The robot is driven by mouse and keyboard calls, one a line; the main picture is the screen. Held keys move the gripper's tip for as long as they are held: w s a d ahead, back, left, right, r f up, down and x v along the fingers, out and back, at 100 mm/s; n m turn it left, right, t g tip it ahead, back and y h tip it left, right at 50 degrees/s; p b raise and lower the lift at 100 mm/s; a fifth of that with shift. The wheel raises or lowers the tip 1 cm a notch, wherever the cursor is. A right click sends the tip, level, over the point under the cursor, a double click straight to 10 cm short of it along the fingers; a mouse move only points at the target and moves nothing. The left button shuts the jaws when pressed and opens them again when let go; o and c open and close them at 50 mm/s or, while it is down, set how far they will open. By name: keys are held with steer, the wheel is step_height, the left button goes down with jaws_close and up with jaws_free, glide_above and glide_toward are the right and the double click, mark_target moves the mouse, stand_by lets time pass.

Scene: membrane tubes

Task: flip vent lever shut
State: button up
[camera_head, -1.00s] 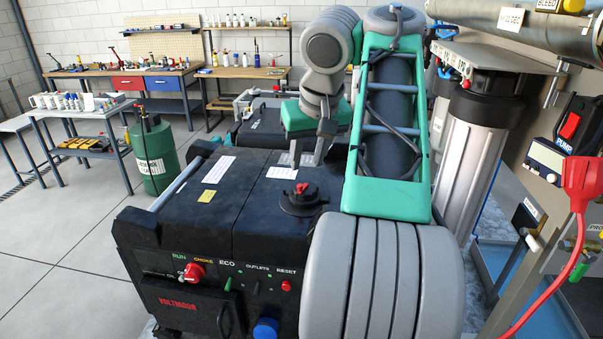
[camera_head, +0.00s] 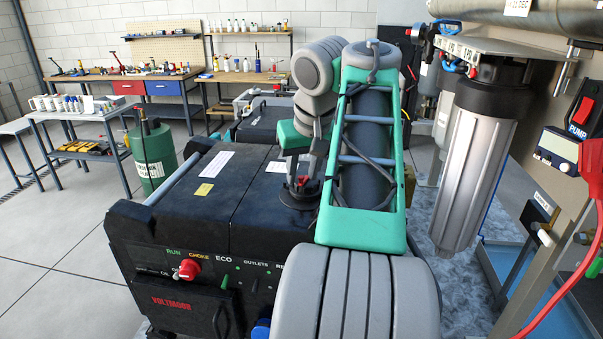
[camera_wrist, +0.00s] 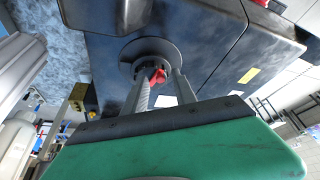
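The red vent lever (camera_head: 302,181) sits on the round black cap (camera_head: 298,197) on top of the dark generator (camera_head: 190,215). My gripper (camera_head: 304,178) points down over the cap, its fingers close to the lever. In the wrist view, the red lever (camera_wrist: 158,75) shows between the two grey fingers of my gripper (camera_wrist: 160,78), on the black cap (camera_wrist: 150,52). A gap shows between the fingers, so the gripper is open. I cannot tell whether either finger touches the lever. The lever's far side is partly hidden.
The generator's front panel carries a red choke knob (camera_head: 189,269). A green cylinder (camera_head: 152,155) stands behind at left. A grey filter housing (camera_head: 475,170) and a panel with a red pump switch (camera_head: 580,112) stand at right. Open floor lies at left.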

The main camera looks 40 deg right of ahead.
jaws_close()
steer(key=shift+r, duration=0.1)
stand_by(0.3)
steer(key=shift+s+r+n+p, duration=0.2)
steer(key=shift+n+p, duration=0.2)
steer(key=shift+p, duration=0.45)
steer(key=shift+d+r+n+y+p, duration=0.1)
steer(key=shift+n+y+p, duration=0.25)
steer(key=shift+p, duration=0.55)
steer(key=shift+s+d+n+p, duration=0.1)
steer(key=shift+s+n+p, duration=0.05)
steer(key=shift+n+p, duration=0.4)
steer(key=shift+d+f+n+y, duration=0.15)
steer(key=shift+f+n+y, duration=0.2)
steer(key=shift+n, duration=0.25)
steer(key=shift+o, duration=0.3)
jaws_free()
